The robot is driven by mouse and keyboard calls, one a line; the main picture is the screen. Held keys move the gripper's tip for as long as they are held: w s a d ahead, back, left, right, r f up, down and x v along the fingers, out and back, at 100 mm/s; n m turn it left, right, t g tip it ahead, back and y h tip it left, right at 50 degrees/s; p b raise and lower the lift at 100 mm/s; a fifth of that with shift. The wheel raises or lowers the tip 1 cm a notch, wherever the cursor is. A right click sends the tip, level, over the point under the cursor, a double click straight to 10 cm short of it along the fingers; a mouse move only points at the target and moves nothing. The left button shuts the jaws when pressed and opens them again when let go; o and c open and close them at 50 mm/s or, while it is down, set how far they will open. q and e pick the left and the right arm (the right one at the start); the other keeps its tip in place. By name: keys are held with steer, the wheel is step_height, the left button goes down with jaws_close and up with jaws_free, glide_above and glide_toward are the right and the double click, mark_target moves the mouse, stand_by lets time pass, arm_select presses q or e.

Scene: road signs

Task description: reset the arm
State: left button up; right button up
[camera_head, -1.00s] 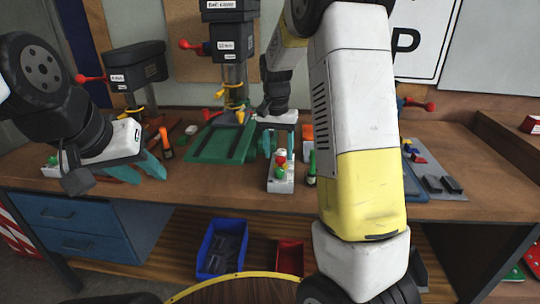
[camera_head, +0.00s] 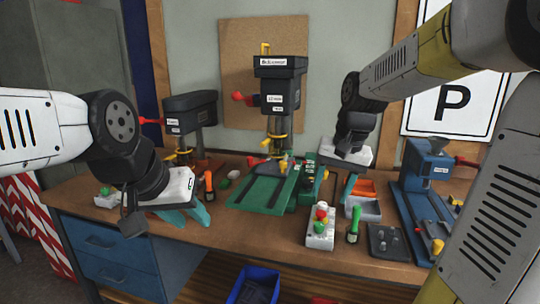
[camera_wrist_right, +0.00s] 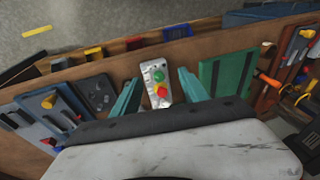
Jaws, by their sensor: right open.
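My right gripper (camera_head: 340,188) hangs over the workbench in the head view, right of the green-based drill press. It is open and empty; in the right wrist view its two teal fingers (camera_wrist_right: 158,76) stand apart, with the control box (camera_wrist_right: 157,84) showing between and beyond them. The same control box (camera_head: 321,226), white with red, yellow and green buttons, sits on the bench in the head view. My left gripper (camera_head: 192,214) is over the bench's left part, near its front edge. Its teal fingertips show, but the gap between them is unclear.
A green-based drill press (camera_head: 275,125) and a grey drill press (camera_head: 190,110) stand at the back. A blue machine (camera_head: 428,175) is at the right, with a dark tray (camera_head: 387,241) before it. A blue bin (camera_head: 253,287) is below. A P sign (camera_head: 452,95) is behind.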

steer(key=s+a+r+n+t, duration=0.1)
steer(key=s+r+n+t, duration=0.1)
steer(key=s, duration=1.2)
steer(key=shift+s+a+r+n+t+y, duration=0.2)
steer(key=shift+n+t+y, duration=0.1)
steer(key=shift+n+t, duration=0.45)
